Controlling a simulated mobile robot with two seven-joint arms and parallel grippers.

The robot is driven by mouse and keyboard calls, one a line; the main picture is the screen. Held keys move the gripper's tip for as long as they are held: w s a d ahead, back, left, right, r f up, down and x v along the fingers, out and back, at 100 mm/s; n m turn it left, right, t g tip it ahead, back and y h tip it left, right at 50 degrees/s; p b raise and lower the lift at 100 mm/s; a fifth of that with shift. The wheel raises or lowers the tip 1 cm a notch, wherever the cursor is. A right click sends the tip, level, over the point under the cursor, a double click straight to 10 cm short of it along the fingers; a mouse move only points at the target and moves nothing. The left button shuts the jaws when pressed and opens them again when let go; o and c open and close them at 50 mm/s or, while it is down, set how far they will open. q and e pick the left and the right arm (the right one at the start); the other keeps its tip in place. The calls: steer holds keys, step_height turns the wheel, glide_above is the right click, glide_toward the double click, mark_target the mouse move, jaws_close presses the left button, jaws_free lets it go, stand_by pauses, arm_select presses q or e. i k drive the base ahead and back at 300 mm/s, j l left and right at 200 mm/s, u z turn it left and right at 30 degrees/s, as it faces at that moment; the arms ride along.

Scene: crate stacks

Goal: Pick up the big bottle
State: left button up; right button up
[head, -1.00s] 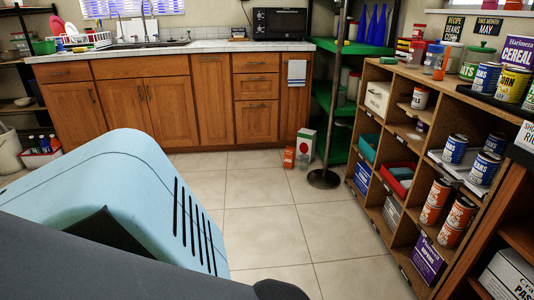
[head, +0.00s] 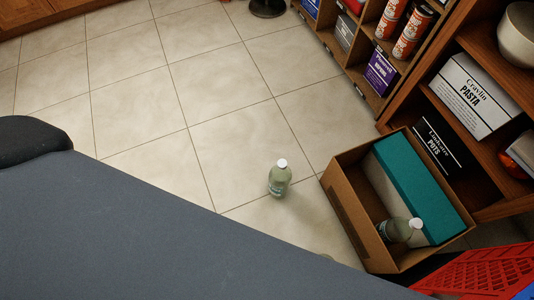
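A greenish bottle with a white cap (head: 279,180) stands upright on the tiled floor. A second, similar bottle with a white cap (head: 397,230) is inside an open cardboard box (head: 349,212), tilted or lying, beside a teal-and-white block. I cannot tell for sure which bottle is the bigger one. Neither of my grippers is in view.
The box stands against a wooden shelf (head: 492,57) that holds a pasta box (head: 475,95), a pots box (head: 440,140) and cans. A red crate (head: 485,275) is at the lower right. The tiled floor (head: 150,120) left of the standing bottle is clear.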

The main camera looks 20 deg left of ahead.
mark_target(279, 178)
steer(key=k+j, duration=0.25)
steer(key=k, duration=0.15)
steer(key=k+j, duration=0.2)
steer(key=k, duration=0.2)
